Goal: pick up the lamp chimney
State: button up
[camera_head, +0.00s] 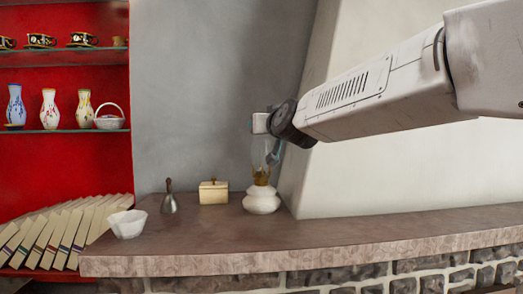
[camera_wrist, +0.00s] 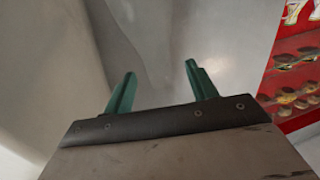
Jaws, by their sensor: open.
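The oil lamp stands upright on the stone ledge. It has a round white base (camera_head: 262,200) and a brass burner (camera_head: 261,178). The clear glass lamp chimney (camera_head: 259,152) rises from the burner and is hard to see against the grey wall. My gripper (camera_head: 272,156) is at the chimney's height, with a teal finger close against its right side in the head view. In the wrist view my gripper (camera_wrist: 159,70) has its two teal fingers spread apart. Faint pale streaks show beyond them, and I cannot tell whether glass lies between the fingers.
On the ledge (camera_head: 340,240), a cream box (camera_head: 213,192), a grey bell with a dark handle (camera_head: 169,200) and a white bowl (camera_head: 127,223) stand left of the lamp. Red shelves with vases (camera_head: 49,110) and books (camera_head: 60,235) are far left. A pale wall rises behind on the right.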

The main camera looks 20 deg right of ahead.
jog(key=w, duration=0.6)
jog(key=shift+d+r, duration=0.1)
jog(key=shift+r, duration=0.05)
grip_shut()
